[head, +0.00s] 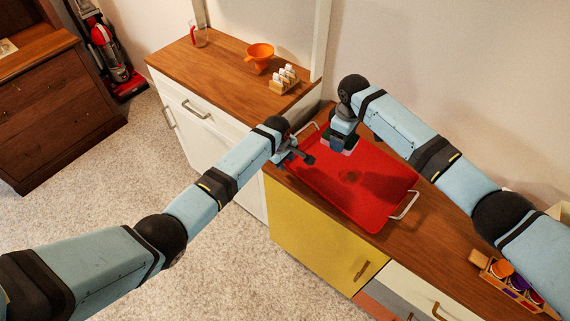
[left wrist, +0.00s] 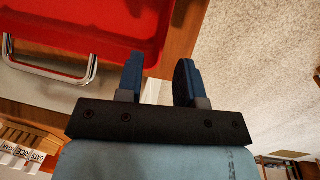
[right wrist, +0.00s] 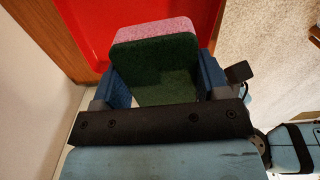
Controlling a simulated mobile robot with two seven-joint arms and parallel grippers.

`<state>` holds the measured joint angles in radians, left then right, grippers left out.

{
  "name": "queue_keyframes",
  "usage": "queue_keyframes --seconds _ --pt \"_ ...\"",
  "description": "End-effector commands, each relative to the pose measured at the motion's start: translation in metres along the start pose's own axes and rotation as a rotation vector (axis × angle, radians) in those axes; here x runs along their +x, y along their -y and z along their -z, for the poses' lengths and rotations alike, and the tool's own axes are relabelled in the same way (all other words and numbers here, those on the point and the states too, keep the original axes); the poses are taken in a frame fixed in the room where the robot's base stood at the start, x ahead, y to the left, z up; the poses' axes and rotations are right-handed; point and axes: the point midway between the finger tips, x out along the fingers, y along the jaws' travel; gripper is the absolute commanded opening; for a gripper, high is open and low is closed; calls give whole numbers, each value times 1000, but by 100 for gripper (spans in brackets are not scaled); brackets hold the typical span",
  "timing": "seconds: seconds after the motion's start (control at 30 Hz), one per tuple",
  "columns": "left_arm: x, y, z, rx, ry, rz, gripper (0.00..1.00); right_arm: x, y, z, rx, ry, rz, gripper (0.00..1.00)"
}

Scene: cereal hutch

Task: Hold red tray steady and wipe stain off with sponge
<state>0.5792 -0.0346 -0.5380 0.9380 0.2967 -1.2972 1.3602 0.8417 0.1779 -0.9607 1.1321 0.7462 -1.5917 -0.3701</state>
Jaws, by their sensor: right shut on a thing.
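The red tray (head: 375,190) lies on the wooden counter, with a metal handle (head: 404,205) at its near right end and another (left wrist: 48,62) at its far left end. A dark brownish stain (head: 350,176) shows near the tray's middle, partly in shadow. My left gripper (head: 301,156) is at the tray's far left end, beside the edge. In the left wrist view its fingers (left wrist: 158,68) are apart with nothing between them, and the tray handle is off to the left. My right gripper (right wrist: 160,82) is shut on the pink and green sponge (right wrist: 155,60), over the tray's far end.
An orange funnel (head: 260,55), a rack with white pieces (head: 284,79) and a glass with a red handle (head: 198,36) stand on the far counter. A wooden holder with colourful jars (head: 508,283) is at the right, near my right arm. A white post rises behind the tray.

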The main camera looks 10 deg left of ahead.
Motion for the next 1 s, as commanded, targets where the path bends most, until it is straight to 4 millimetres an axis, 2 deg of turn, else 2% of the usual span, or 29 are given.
queue_keyframes --seconds 0.1,0.3,0.63,0.77,0.8,1.0 --pt "18 0 -1 1 1 2 34 0 0 0 0 0 0 49" --pt "33 0 0 1 0 1 34 0 0 0 0 0 0 49" --pt "36 0 0 1 0 -1 34 0 0 0 0 0 0 49" --pt "36 0 0 1 0 -1 4 0 0 0 0 0 0 49" --pt "36 0 0 1 0 -1 0 0 0 0 0 0 0 49" --pt "36 0 0 1 0 0 0 0 0 0 0 0 0 49"
